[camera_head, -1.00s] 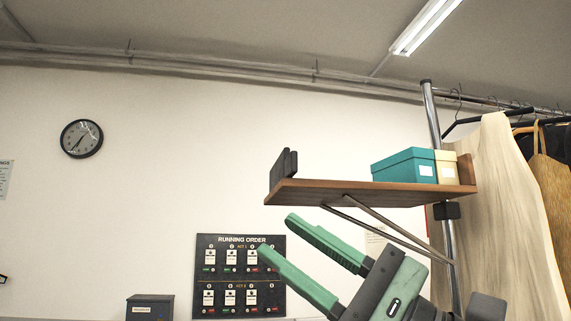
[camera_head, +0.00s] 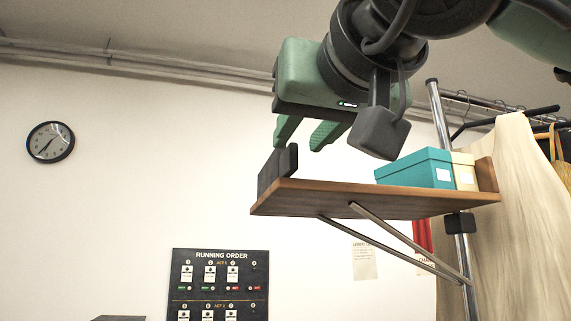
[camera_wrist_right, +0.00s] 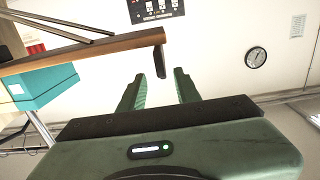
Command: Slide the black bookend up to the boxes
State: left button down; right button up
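The black bookend (camera_head: 278,170) stands upright at the left end of the wooden shelf (camera_head: 350,203). The boxes, a teal box (camera_head: 412,170) and a cream box (camera_head: 464,172), stand together toward the right end, with bare board between them and the bookend. My right gripper (camera_head: 298,146) is open and empty above the bookend, fingers pointing down. In the right wrist view the bookend (camera_wrist_right: 159,62) shows just beyond and between the fingertips (camera_wrist_right: 160,76); I cannot tell if they touch it. My left gripper is not in view.
A wooden end piece (camera_head: 487,174) stands right of the cream box. A metal upright (camera_head: 440,115) and hanging garments (camera_head: 505,200) are at the right. Struts (camera_head: 395,243) brace the shelf from below.

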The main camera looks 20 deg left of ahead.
aim_at(286, 153)
jog(key=x, duration=0.2)
jog(key=shift+w+a+p, duration=0.2)
jog(key=shift+w+p, duration=0.05)
jog(key=shift+p, duration=0.15)
jog(key=shift+w+a+r+p, duration=0.25)
jog(key=shift+w+a+p, duration=0.1)
jog(key=shift+w+p, duration=0.1)
jog(key=x, duration=0.3)
jog(key=shift+w+a+f+p, duration=0.1)
jog(key=shift+w+f+p, duration=0.05)
jog(key=shift+f+p, duration=0.15)
jog(key=shift+w+a, duration=0.1)
jog(key=shift+w, duration=0.05)
jog(key=shift+s+r, duration=0.1)
jog(key=shift+s, duration=0.15)
grip_shut()
